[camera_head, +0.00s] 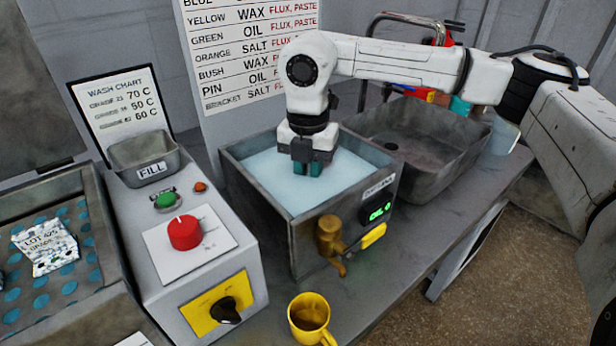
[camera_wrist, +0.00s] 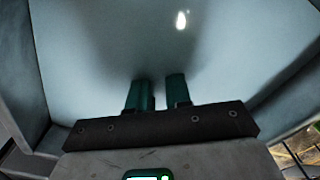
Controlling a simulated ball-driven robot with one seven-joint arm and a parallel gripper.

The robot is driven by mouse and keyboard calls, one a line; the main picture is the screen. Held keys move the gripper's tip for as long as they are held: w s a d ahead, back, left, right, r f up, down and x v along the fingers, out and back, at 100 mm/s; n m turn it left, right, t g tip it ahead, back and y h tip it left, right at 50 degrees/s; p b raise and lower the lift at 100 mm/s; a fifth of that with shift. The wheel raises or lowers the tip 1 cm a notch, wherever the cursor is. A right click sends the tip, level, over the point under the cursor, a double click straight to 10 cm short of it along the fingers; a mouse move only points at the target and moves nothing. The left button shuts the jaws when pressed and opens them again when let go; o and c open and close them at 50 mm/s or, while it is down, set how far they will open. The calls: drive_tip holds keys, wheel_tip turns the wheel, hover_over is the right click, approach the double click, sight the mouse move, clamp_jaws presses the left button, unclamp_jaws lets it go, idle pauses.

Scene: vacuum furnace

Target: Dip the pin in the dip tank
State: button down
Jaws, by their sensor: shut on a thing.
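The dip tank (camera_head: 293,219) is a square grey tank filled with pale blue liquid (camera_head: 262,172). It has a green-lit display (camera_head: 378,211) and a brass tap (camera_head: 331,238) on its front. My gripper (camera_head: 309,170) points down inside the tank's rim, with its teal fingertips at or in the liquid. In the wrist view, the two fingers (camera_wrist: 158,88) stand a small gap apart over the pale liquid (camera_wrist: 100,50), with a dark shadow around them. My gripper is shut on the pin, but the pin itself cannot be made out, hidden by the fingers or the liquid.
An empty grey basin (camera_head: 425,140) stands right of the tank. A control box (camera_head: 205,255) with a red knob and a FILL cup (camera_head: 146,160) stands left. A yellow mug (camera_head: 309,317) sits in front. A printed chart (camera_head: 240,60) rises behind, with a pin row.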

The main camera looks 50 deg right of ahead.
wheel_tip(320, 180, up, 14)
drive_tip(key=p, duration=0.7)
drive_tip(key=shift+r, duration=0.15)
idle(0.7)
idle(1.2)
